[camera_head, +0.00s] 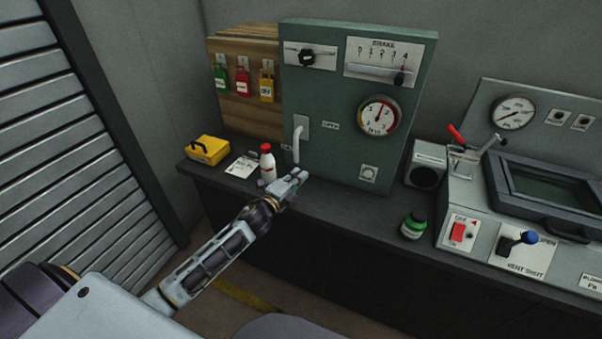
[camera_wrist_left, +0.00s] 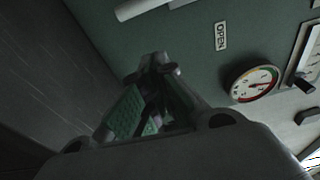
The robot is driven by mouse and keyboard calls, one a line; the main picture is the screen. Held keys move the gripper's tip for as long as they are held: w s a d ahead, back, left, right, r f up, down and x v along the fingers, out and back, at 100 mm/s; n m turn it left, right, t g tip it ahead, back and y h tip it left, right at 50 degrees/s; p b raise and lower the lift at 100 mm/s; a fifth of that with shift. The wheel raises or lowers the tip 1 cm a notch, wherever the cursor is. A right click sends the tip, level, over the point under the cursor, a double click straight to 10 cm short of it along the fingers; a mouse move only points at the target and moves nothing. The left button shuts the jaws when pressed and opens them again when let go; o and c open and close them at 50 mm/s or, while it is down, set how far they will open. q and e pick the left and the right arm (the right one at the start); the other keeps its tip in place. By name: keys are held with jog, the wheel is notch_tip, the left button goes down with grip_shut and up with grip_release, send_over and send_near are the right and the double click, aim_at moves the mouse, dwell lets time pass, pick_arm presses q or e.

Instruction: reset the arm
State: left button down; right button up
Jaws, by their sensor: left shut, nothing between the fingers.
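My left gripper (camera_head: 299,176) is shut and empty. In the head view my left arm (camera_head: 215,262) reaches in from the lower left, and the gripper is in front of the lower left part of the green control box (camera_head: 335,128), just below its white handle (camera_head: 297,142). In the left wrist view the closed fingertips (camera_wrist_left: 156,66) point toward the green panel. The handle shows only in part at the top there. I cannot tell whether the fingertips touch the panel. My right gripper is not in view.
A white bottle with a red cap (camera_head: 267,164) stands close left of the gripper. A yellow box (camera_head: 208,150) is at the bench's left end. A green-capped jar (camera_head: 413,225), a small speaker (camera_head: 426,168) and a console (camera_head: 540,190) are to the right. The dark bench (camera_head: 335,205) is clear between.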

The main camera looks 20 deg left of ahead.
pick_arm(q)
jog(key=s+f+n+g+y, duration=0.5)
jog(key=s+f+n+g, duration=0.25)
jog(key=s+n, duration=0.55)
jog(key=s+d+f+n+g+h, duration=0.1)
jog(key=s+d+f+n+g, duration=0.15)
jog(key=s, duration=0.65)
jog(key=s+d+f+n+g+h, duration=0.1)
jog(key=s+d+n+g, duration=0.25)
jog(key=s, duration=0.65)
notch_tip(320, 180, down, 33)
jog(key=s+a+g, duration=0.1)
jog(key=s+g, duration=0.1)
jog(key=s, duration=0.1)
jog(key=s+a+f, duration=0.2)
jog(key=s+f, duration=0.7)
jog(key=s, duration=0.1)
jog(key=s+a+f+g, duration=0.1)
jog(key=s+a+f, duration=0.1)
jog(key=s+f, duration=0.8)
jog(key=shift+s+f+m, duration=0.15)
jog(key=shift+s+m, duration=0.25)
jog(key=shift+s, duration=0.35)
